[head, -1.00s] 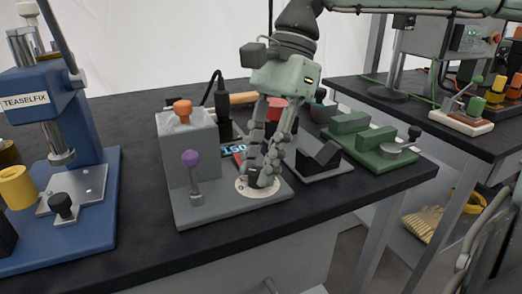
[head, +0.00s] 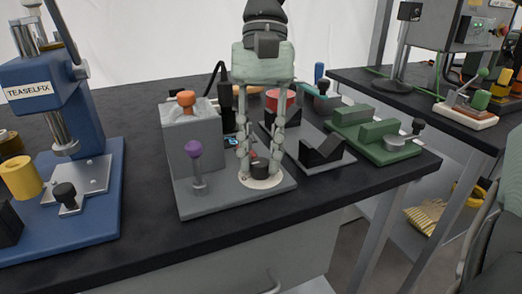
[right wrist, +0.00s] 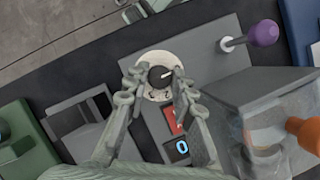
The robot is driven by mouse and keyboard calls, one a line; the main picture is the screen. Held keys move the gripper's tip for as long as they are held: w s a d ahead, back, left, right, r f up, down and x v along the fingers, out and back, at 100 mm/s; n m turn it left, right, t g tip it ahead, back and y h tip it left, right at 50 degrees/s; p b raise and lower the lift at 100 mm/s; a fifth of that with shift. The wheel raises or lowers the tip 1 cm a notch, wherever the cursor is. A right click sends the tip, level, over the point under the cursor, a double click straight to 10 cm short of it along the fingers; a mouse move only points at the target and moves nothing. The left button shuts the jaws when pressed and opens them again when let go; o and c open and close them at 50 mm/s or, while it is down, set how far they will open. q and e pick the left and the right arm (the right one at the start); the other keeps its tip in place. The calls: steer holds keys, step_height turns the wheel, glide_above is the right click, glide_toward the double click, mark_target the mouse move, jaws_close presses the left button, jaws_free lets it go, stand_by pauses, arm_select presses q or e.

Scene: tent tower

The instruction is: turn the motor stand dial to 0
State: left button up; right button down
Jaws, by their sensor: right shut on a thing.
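The motor stand (head: 235,200) is a grey base with a grey block at its left. Its dial (head: 261,167) is a short black knob on a white round plate (head: 262,182) at the front right of the base. My right gripper (head: 260,171) points down, its fingers on either side of the knob, shut on it. In the right wrist view the dial (right wrist: 160,77) sits between the fingertips (right wrist: 158,79), its white mark pointing right. The plate's markings are partly hidden and too small to read. My left gripper is out of view.
A purple-knobbed lever (head: 194,149) and an orange knob (head: 186,98) stand close left of the gripper. A grey fixture with a black V-block (head: 322,151) and a green fixture (head: 375,138) are to the right. A blue press (head: 95,165) stands at the left.

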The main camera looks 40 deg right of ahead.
stand_by(0.5)
steer(key=c, duration=1.3)
jaws_free()
steer(key=shift+r, duration=0.15)
steer(key=v, duration=1.1)
steer(key=shift+w+d+r, duration=0.1)
steer(key=shift+w+r, duration=0.05)
steer(key=shift+r, duration=0.2)
